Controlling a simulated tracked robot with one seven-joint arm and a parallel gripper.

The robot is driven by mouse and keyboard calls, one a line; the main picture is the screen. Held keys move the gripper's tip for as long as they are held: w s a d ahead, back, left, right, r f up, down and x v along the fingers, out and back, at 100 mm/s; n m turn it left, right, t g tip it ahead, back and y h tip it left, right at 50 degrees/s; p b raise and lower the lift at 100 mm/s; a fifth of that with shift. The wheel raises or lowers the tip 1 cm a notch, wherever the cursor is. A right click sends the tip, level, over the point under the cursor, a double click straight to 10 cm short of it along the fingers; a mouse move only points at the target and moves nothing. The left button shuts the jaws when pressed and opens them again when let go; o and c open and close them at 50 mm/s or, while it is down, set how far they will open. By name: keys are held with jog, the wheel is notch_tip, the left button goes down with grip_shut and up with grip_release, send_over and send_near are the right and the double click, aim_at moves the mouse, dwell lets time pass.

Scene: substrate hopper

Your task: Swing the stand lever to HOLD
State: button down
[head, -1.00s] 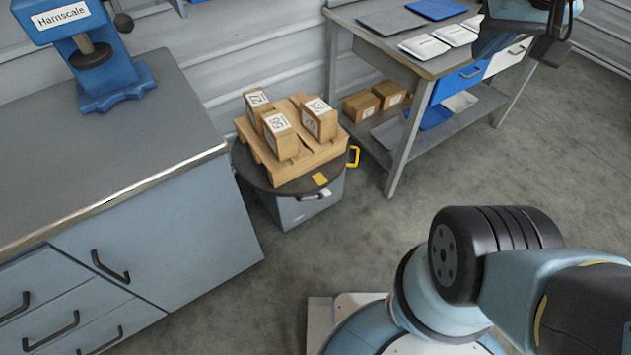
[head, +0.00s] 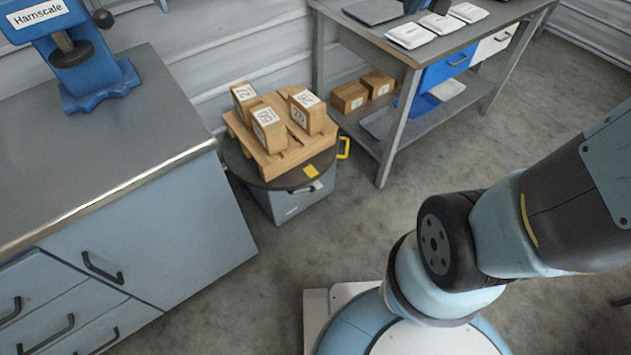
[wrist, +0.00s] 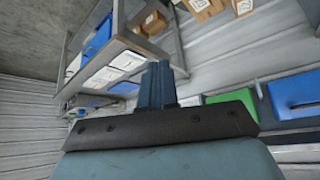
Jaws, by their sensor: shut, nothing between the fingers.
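The stand is a low grey-blue cabinet (head: 290,203) with a round dark top (head: 240,163), between the workbench and the shelf table. A yellow loop handle (head: 344,147) sticks out on its right side. A dark lever-like handle (head: 307,188) with a small light label sits at its front, below a yellow mark (head: 311,171). I cannot tell which is the lever, and no HOLD marking is readable. My gripper (wrist: 158,82) is shut and empty in the wrist view, pointing towards the shelf table and wall, away from the stand's handles.
A wooden pallet (head: 272,165) with several numbered wooden blocks rests on the stand. A grey workbench (head: 120,150) with a blue press (head: 85,70) is at left. A shelf table (head: 398,105) with white packets is behind right. The floor right of the stand is clear.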

jog(key=w+a+f+n+t, duration=0.1)
jog(key=w+a+f, duration=0.3)
jog(key=w+f, duration=0.85)
jog(key=w+a+f+n+t, duration=0.1)
jog(key=w+a+f, duration=0.3)
jog(key=w+f, duration=0.85)
jog(key=a+f+n+y, duration=0.1)
jog(key=a+f, duration=0.1)
jog(key=f, duration=0.9)
jog(key=a+f+y, duration=0.1)
jog(key=a+f, duration=0.2)
jog(key=f, duration=0.8)
jog(key=s+f+n+y, duration=0.1)
jog(key=s+f, duration=0.4)
jog(key=f, duration=0.5)
jog(key=s+f+n+y, duration=0.1)
jog(key=s+f, duration=0.5)
jog(key=f, duration=0.4)
jog(key=s+f+n+y, duration=0.1)
jog(key=s+f, duration=0.4)
jog(key=f, duration=0.4)
jog(key=shift+s+a+f+n+t, duration=0.2)
jog(key=shift+a+f+n+t, duration=0.1)
jog(key=shift+a+f+t, duration=0.1)
jog(key=shift+w, duration=0.1)
